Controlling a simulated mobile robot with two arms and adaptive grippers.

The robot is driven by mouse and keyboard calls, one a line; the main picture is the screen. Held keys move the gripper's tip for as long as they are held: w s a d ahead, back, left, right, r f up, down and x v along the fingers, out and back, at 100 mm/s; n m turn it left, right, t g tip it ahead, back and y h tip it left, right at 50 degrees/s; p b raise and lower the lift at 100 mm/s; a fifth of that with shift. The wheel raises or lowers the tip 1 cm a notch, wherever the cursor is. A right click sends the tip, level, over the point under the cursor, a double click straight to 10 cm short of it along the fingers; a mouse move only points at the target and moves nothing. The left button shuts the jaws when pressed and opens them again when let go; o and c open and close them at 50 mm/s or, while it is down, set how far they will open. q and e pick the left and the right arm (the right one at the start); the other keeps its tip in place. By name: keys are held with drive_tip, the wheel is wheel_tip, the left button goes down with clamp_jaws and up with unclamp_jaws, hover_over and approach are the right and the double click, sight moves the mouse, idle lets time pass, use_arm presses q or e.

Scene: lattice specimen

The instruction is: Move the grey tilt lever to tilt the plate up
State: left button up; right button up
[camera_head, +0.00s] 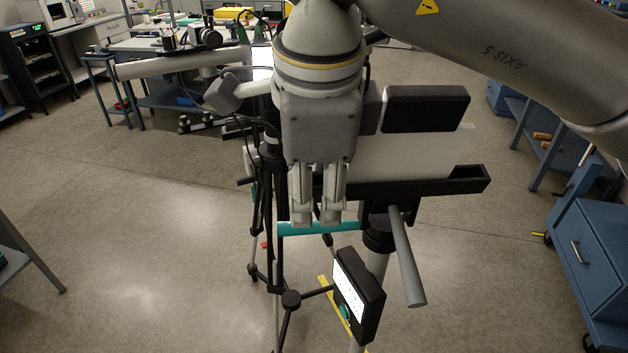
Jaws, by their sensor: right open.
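The grey tilt lever (407,262) is a plain rod. It slants down and toward me from the black joint under the plate assembly, right of centre. The pale plate (400,155) stands upright above a black ledge (455,182), and its left part is hidden behind my right gripper. My right gripper (318,215) points down in the middle, left of the lever and apart from it. Its two fingers are parted with nothing seen held between them. The fingertips overlap a teal bar (345,227) in the picture; I cannot tell whether they touch it. My left gripper is not in view.
A black tripod (290,298) under a pale tube (180,63) is close on the left. Blue cabinets (585,265) are at right. Floor is open at lower left.

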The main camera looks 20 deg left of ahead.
drive_tip(key=p+v, duration=0.2)
drive_tip(key=v, duration=0.3)
drive_tip(key=shift+s+r+p, duration=0.1)
drive_tip(key=shift+r+p, duration=0.25)
drive_tip(key=shift+p, duration=0.05)
drive_tip(key=v, duration=1.2)
idle(0.9)
